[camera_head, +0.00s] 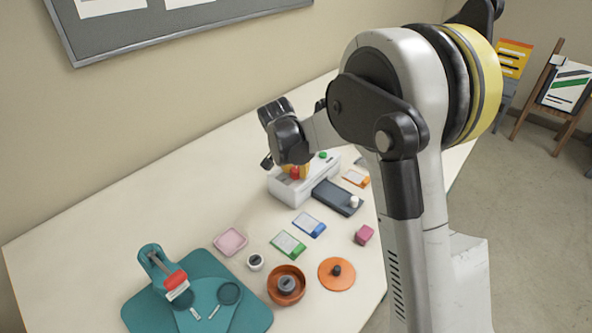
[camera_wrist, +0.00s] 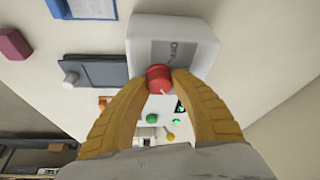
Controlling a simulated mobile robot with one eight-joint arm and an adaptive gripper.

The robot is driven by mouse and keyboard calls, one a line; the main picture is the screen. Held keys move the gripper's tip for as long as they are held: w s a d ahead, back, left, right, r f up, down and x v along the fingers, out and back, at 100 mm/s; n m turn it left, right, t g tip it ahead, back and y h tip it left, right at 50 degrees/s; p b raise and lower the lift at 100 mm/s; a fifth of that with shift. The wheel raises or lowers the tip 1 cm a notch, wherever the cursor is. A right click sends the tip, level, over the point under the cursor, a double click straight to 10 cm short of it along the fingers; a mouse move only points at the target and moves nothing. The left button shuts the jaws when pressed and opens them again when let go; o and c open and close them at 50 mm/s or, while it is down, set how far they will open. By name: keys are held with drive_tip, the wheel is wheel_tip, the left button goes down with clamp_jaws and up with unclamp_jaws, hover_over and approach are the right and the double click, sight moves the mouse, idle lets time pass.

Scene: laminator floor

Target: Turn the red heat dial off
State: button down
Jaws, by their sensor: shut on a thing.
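The red heat dial (camera_wrist: 159,77) is on the white laminator (camera_wrist: 200,32), beside a grey label panel reading "OFF". A pale pointer mark shows on the dial, slanting away from the label in the wrist view. My gripper (camera_wrist: 160,82) has its two yellow fingers closed around the dial, one on each side. In the head view the laminator (camera_head: 283,189) stands on the table, and the red dial (camera_head: 295,172) shows just under my gripper (camera_head: 294,168). A green button (camera_wrist: 152,119) is near the dial.
A dark grey tray (camera_head: 338,196) adjoins the laminator. Cards, a pink block (camera_head: 364,235), an orange bowl (camera_head: 286,285), an orange lid (camera_head: 337,274) and a teal board (camera_head: 240,311) with a press lie nearer. A wall is behind.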

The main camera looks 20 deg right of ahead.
drive_tip(key=shift+n, duration=0.3)
drive_tip(key=n+y, duration=0.1)
drive_tip(key=n, duration=0.2)
drive_tip(key=shift+t+p, duration=0.3)
drive_tip(key=shift+t, duration=0.1)
drive_tip(key=shift+n+y, duration=0.6)
drive_tip(key=shift+n, duration=1.1)
drive_tip(key=c, duration=1.1)
unclamp_jaws()
drive_tip(key=shift+o, duration=0.2)
